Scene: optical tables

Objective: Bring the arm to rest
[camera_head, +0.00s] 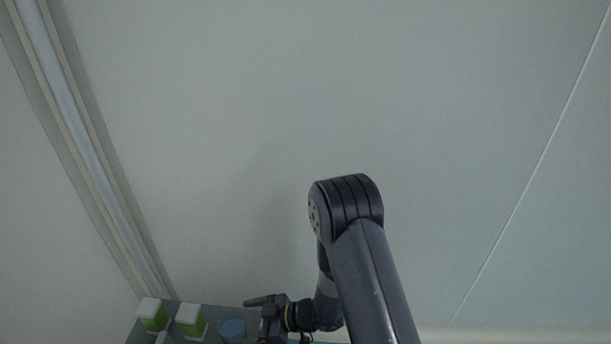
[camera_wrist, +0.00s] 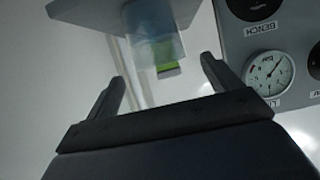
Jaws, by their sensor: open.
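My gripper (camera_wrist: 163,84) is open in the wrist view, with its two dark fingers apart and nothing held between them. In the head view my gripper (camera_head: 258,312) shows near the bottom edge, to the left of my dark bent arm. It is close to the right of a blue disc on a dark surface. Part of the gripper is cut off by the frame's lower edge.
Two green and white blocks (camera_head: 152,314) (camera_head: 190,320) stand left of the blue disc (camera_head: 232,328) on the dark surface (camera_head: 220,312). The wrist view shows a grey panel (camera_wrist: 236,45) with a round gauge (camera_wrist: 270,73) close to the right finger.

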